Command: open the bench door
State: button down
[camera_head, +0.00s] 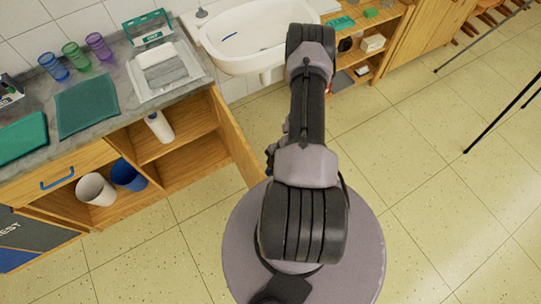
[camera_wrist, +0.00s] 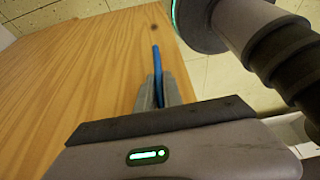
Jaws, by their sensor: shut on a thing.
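The bench door (camera_head: 236,140) is a wooden panel standing swung out from the right end of the bench, so the shelves behind it are exposed. In the wrist view its broad face (camera_wrist: 70,75) fills the left side, with a blue handle (camera_wrist: 156,62) near its edge. My gripper (camera_wrist: 160,88) is shut on the blue handle. In the head view my arm hides the gripper and the handle. The bench (camera_head: 110,90) has a grey top and an open wooden compartment with a lower shelf.
The compartment holds a white cylinder (camera_head: 159,127), a white bucket (camera_head: 96,189) and a blue bucket (camera_head: 128,175). A white sink (camera_head: 250,60) is beyond the door. Thin dark stand legs (camera_head: 490,122) stand at right. Tiled floor (camera_head: 430,200) is clear on the right.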

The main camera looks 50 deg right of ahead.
jog(key=c, duration=1.5)
grip_release()
jog(key=p+v, duration=0.6)
jog(key=v, duration=1.1)
jog(key=shift+d+r, duration=0.1)
jog(key=shift+r, duration=0.1)
